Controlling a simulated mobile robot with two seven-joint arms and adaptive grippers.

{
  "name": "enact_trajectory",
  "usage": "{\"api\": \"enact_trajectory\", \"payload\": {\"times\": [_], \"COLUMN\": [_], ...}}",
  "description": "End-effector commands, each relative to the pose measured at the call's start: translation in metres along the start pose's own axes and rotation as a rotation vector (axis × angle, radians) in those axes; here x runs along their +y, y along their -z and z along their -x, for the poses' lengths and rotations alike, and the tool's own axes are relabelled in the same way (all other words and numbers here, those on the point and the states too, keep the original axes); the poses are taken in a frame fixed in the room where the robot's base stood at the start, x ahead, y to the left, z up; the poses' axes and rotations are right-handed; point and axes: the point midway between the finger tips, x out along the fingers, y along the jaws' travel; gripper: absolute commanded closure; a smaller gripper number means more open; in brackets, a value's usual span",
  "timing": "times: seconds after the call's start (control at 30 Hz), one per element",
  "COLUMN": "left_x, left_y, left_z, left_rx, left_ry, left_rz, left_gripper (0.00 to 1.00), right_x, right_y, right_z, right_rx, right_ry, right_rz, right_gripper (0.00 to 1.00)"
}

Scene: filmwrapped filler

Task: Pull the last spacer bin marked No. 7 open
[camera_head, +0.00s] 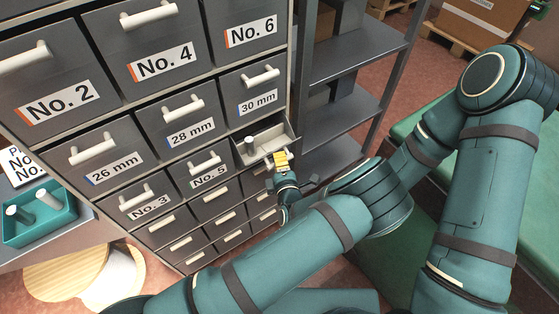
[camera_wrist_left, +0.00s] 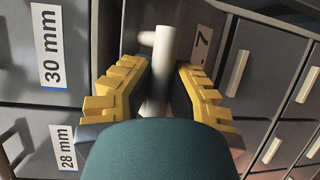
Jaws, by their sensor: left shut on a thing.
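The bin marked No. 7 (camera_head: 284,133) is part-way out of the grey cabinet, below the 30 mm bin and right of No. 5. Its pale inside shows from above, with a small light cylinder (camera_head: 250,144) in it. My left gripper (camera_head: 280,160) is at its front, shut on the pale bar handle (camera_wrist_left: 164,50). In the left wrist view the handle stands between the yellow fingers, and part of the label, a "7" (camera_wrist_left: 203,41), shows beside it. The gripper hides much of the bin's front in the head view. My right gripper is not in view.
Closed bins No. 5 (camera_head: 207,173), 28 mm (camera_head: 184,123) and 30 mm (camera_head: 255,91) surround it. Grey shelving (camera_head: 345,115) stands close on the right. A teal tray (camera_head: 40,215) with pale cylinders sits at the left, above a wooden spool (camera_head: 75,272).

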Motion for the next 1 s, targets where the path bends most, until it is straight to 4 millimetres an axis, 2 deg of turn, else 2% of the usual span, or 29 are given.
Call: {"api": "enact_trajectory", "payload": {"times": [0.13,0.17,0.2,0.23,0.27,0.53,0.67,0.77,1.0], "left_x": [0.001,0.001,0.001,0.001,0.001,0.001,0.007,0.021,0.067], "left_y": [-0.003,-0.003,-0.003,-0.003,-0.003,-0.001,-0.002,-0.003,-0.005], "left_z": [0.0,0.0,0.0,0.0,0.0,0.0,0.001,0.002,0.006], "left_rx": [-0.007,-0.007,-0.007,-0.007,-0.007,-0.003,-0.002,-0.003,-0.006], "left_ry": [-0.001,-0.001,-0.002,-0.002,-0.002,-0.001,-0.002,-0.003,-0.005], "left_rz": [0.003,0.002,0.002,0.002,0.002,0.001,0.001,0.003,0.004], "left_gripper": [1.0,0.78,0.64,0.54,0.5,0.5,0.5,0.5,0.5], "right_x": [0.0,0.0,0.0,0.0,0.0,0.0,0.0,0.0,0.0], "right_y": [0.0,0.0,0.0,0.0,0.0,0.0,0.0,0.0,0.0], "right_z": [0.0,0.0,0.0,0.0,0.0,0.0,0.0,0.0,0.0], "right_rx": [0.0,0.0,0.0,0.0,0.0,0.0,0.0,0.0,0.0], "right_ry": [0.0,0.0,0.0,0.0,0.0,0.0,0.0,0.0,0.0], "right_rz": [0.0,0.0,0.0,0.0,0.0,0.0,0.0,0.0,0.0], "right_gripper": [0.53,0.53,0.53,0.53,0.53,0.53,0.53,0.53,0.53]}}
